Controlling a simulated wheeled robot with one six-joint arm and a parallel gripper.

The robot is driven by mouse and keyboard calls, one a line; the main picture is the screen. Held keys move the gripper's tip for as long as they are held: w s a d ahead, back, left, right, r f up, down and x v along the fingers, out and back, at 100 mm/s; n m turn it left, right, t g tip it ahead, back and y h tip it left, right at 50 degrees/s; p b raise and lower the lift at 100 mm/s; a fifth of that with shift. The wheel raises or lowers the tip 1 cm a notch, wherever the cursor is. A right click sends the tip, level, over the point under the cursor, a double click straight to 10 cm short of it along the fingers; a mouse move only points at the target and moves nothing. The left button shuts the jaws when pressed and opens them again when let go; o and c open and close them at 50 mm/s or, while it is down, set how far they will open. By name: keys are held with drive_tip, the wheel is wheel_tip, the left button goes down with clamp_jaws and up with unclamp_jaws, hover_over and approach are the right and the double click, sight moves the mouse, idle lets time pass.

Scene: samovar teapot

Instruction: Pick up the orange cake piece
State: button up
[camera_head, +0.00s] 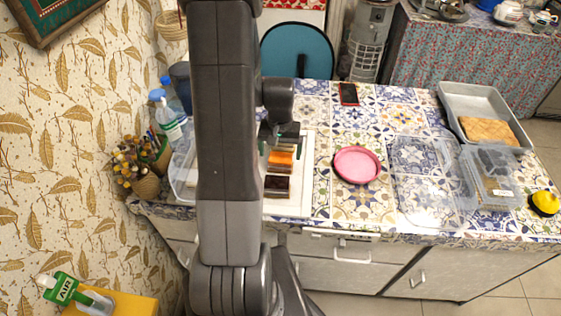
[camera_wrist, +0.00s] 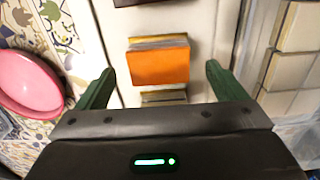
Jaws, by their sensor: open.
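The orange cake piece (camera_wrist: 158,64) lies on a white tray or board (camera_wrist: 205,18). In the wrist view it shows between the two green fingers of my gripper (camera_wrist: 157,85), which is open and empty. The fingers stand apart on either side of it, without visible contact. In the head view, the orange piece (camera_head: 281,158) sits on the white board beside my arm, with my gripper (camera_head: 283,133) just behind and above it. Part of the board is hidden by my arm.
A dark brown cake piece (camera_head: 277,184) lies in front of the orange one. A pink plate (camera_head: 357,165) is to the right. A clear plastic container (camera_head: 428,180) and a grey tray (camera_head: 452,100) with a baked slab stand farther right. Bottles (camera_head: 169,122) are at the left.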

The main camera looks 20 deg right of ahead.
sight(281, 157)
drive_tip(key=shift+w+d+f, duration=0.1)
drive_tip(key=shift+d+f, duration=0.05)
drive_tip(key=shift+f, duration=1.85)
drive_tip(key=c, duration=1.1)
